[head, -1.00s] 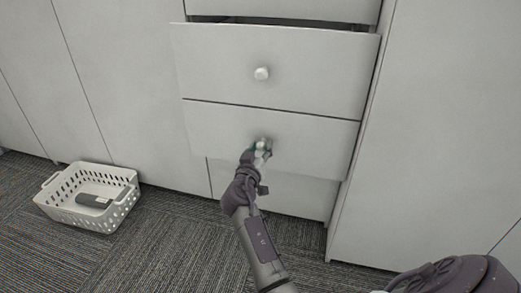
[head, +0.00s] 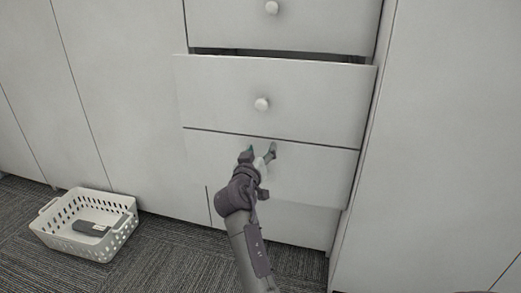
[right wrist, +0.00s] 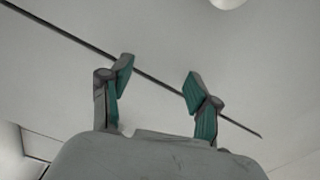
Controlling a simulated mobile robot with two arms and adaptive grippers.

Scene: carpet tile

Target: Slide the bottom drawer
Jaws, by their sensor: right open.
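A pulled-out drawer front (head: 310,88) with a round white knob (head: 262,104) is in the middle of the head view. Directly below it, across a thin dark seam, is a lower drawer front (head: 320,178), which also stands out from the cabinet. My right gripper (head: 261,151) is open in front of this lower front, its fingertips near the seam. A pale shape sits between the fingers; I cannot tell whether it is a knob. In the right wrist view the open fingers (right wrist: 158,83) hold nothing. A knob (right wrist: 228,3) shows beyond them. My left gripper is not seen.
A closed drawer (head: 225,22) is above. A plain panel (head: 285,223) lies beneath the lower front. A white perforated basket (head: 88,236) with a dark-grey item (head: 92,229) stands on carpet at left. Tall cabinet panels flank the drawers.

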